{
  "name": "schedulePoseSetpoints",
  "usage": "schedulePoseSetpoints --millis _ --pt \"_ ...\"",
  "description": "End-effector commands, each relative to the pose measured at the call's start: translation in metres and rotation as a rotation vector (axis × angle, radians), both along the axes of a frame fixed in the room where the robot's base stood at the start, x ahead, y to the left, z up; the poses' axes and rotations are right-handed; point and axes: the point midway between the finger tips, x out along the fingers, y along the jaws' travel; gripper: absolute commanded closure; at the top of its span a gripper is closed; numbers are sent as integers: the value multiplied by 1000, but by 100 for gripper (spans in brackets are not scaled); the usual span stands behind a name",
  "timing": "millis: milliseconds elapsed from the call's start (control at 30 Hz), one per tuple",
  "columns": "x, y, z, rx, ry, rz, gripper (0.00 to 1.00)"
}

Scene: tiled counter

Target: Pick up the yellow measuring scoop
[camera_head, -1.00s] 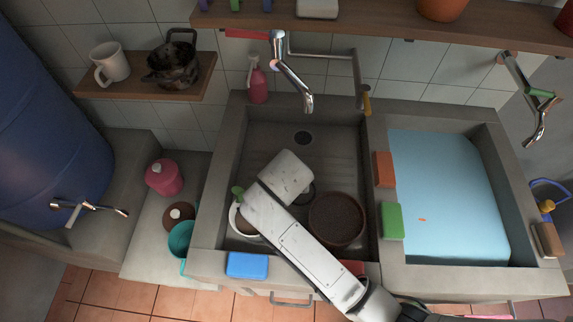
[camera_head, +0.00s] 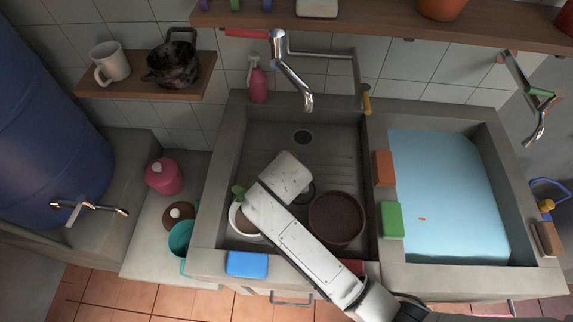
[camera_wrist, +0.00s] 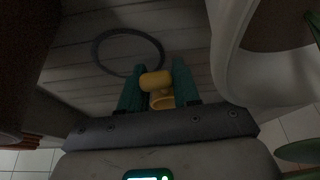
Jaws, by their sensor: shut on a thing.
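The yellow measuring scoop (camera_wrist: 157,82) shows in the wrist view, between the two green fingers of my gripper (camera_wrist: 157,84). The fingers are shut on it, one on each side. Its lower part, near the palm, shows a rounded cup-like edge. In the head view my arm covers the scoop and the gripper, which are down inside the left sink basin (camera_head: 262,135).
A brown round pot (camera_head: 337,220) stands right of my arm in the basin, and a white pot with a plant (camera_head: 238,222) stands left. A dark ring (camera_wrist: 128,52) lies on the basin floor ahead of the fingers. The faucet (camera_head: 291,75) hangs over the basin's back.

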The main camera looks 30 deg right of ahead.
Motion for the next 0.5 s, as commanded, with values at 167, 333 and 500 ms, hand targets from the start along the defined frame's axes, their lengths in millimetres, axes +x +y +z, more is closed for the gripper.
schedulePoseSetpoints --millis 167,333,500 --pt "0 0 0 0 0 0 98" --pt "0 0 3 0 -1 0 98" --pt "1 0 16 1 -4 -1 98"
